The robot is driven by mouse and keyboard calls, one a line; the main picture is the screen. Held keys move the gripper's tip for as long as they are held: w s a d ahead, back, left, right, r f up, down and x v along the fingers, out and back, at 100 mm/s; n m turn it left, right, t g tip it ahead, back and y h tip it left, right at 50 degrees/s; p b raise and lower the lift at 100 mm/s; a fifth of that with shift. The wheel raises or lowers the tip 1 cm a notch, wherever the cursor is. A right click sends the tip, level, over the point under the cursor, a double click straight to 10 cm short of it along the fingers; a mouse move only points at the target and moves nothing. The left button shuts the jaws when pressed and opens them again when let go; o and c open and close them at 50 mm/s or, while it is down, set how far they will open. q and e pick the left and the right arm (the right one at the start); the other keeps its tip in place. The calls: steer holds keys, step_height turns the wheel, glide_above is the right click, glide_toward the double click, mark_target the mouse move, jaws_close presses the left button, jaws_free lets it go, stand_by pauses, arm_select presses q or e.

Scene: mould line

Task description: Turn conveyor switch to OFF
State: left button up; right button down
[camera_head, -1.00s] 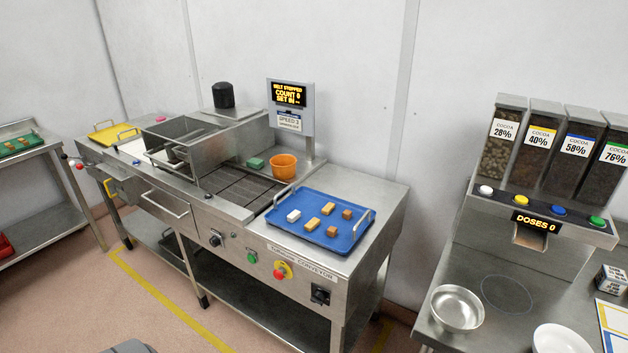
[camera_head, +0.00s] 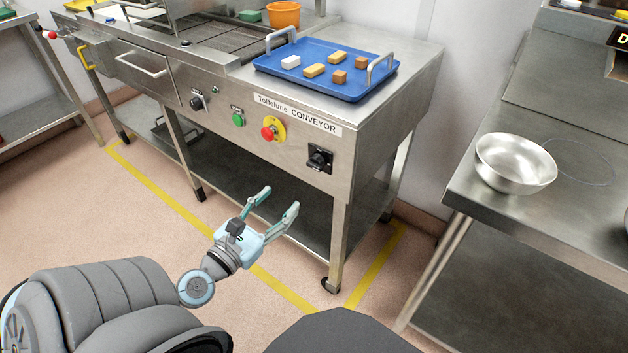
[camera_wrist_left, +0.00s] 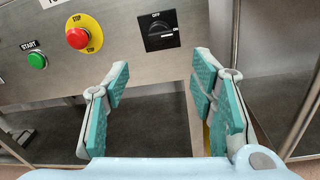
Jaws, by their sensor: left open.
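The conveyor switch is a black rotary knob on a dark square plate (camera_head: 319,159), at the right end of the conveyor's front panel. My right gripper is not in view.
A red stop button on yellow (camera_head: 268,132) and a green start button (camera_head: 238,118) sit left of the switch. A blue tray (camera_head: 318,87) with several sweets lies on top. A steel bowl (camera_head: 515,163) stands on the right table. Floor before the conveyor is clear.

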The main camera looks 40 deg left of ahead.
mark_target(312, 166)
arm_select(q)
steer(key=w+p, duration=0.1)
steer(key=w, duration=0.7)
steer(key=w+a+p, duration=0.1)
steer(key=w, duration=0.4)
steer(key=shift+r+p, duration=0.3)
steer(key=shift+r, duration=0.1)
steer(key=shift+w, duration=0.55)
steer(key=c, duration=1)
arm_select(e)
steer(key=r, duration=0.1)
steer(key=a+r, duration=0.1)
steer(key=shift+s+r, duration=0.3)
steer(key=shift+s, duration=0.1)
